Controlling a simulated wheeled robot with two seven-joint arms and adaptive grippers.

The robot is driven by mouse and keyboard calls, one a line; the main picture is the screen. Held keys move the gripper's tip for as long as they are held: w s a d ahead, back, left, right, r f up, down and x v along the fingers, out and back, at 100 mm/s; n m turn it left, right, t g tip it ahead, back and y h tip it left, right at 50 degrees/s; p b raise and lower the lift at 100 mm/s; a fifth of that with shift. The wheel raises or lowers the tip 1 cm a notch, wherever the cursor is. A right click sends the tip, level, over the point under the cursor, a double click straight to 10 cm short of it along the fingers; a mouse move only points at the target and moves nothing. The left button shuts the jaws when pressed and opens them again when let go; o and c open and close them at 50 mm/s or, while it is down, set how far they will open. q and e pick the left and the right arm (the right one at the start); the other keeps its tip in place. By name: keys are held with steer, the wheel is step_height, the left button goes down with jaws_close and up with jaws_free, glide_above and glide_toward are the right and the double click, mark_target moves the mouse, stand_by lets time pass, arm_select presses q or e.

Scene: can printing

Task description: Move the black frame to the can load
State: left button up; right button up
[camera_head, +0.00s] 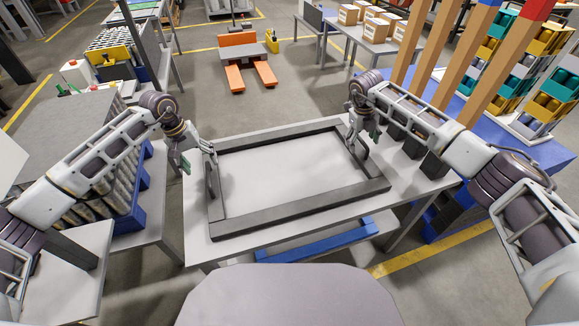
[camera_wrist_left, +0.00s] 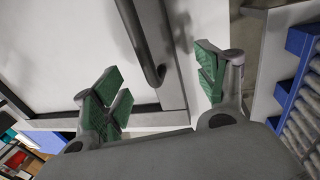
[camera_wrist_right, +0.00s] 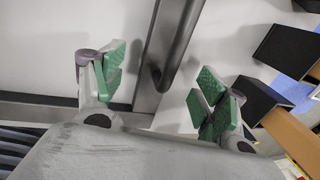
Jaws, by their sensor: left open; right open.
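The black frame (camera_head: 307,206) is a large dark rectangle lying flat on a light grey table (camera_head: 405,193) in front of me. A curved handle stands on each short side of it. My left gripper (camera_head: 197,158) is open at the frame's left side, near the left handle. In the left wrist view the handle (camera_wrist_left: 150,62) lies ahead, between the spread green-padded fingers (camera_wrist_left: 163,82). My right gripper (camera_head: 362,132) is open at the frame's right side. In the right wrist view the right handle (camera_wrist_right: 168,72) shows between the green-padded fingers (camera_wrist_right: 160,85).
A blue surface with tall wooden posts (camera_head: 482,78) and dark blocks is close on the right. An orange pallet truck (camera_head: 247,66) stands on the open floor behind.

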mark_target(361, 154)
arm_select(q)
steer(key=shift+w+d+f, duration=0.1)
steer(key=shift+d+f, duration=0.1)
steer(key=shift+f, duration=0.9)
steer(key=shift+w+d+f, duration=0.1)
steer(key=shift+d+f, duration=0.15)
steer(key=shift+f, duration=0.9)
steer(key=shift+d+f, duration=0.2)
steer(key=shift+f, duration=0.9)
arm_select(e)
steer(key=shift+w+d+f, duration=0.1)
steer(key=shift+d+f, duration=0.1)
steer(key=shift+f, duration=0.95)
steer(key=shift+w+d+f, duration=0.1)
steer(key=shift+d+f, duration=0.1)
steer(key=shift+f, duration=0.9)
steer(key=shift+d+f, duration=0.2)
steer(key=shift+f, duration=0.95)
arm_select(q)
jaws_close()
arm_select(e)
jaws_close()
arm_select(q)
steer(key=shift+r, duration=0.1)
